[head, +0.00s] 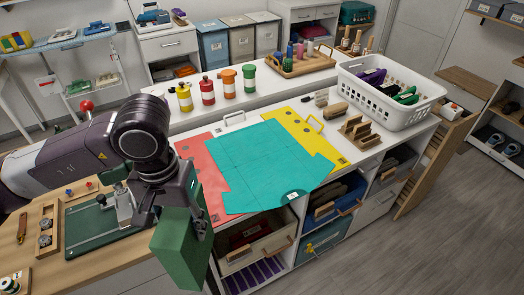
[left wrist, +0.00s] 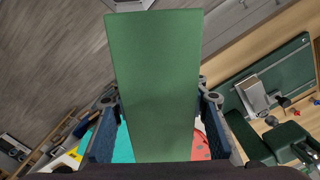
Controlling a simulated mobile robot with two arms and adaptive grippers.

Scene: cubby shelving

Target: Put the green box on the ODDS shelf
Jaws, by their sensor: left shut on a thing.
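The green box (head: 178,243) is a tall, plain block held in my left gripper (head: 182,192), in front of the counter's left end. In the left wrist view the green box (left wrist: 155,70) stands between the two fingers of my left gripper (left wrist: 158,125), which is shut on it. The cubby shelving (head: 296,222) is under the white counter, right of the box. I cannot read an ODDS label on any cubby. My right gripper is not in view.
Teal, red and yellow sheets cover the counter above, beside a white basket (head: 385,100). A wooden workbench (head: 100,270) with a green mat is at left. Grey floor (head: 440,240) is clear at right.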

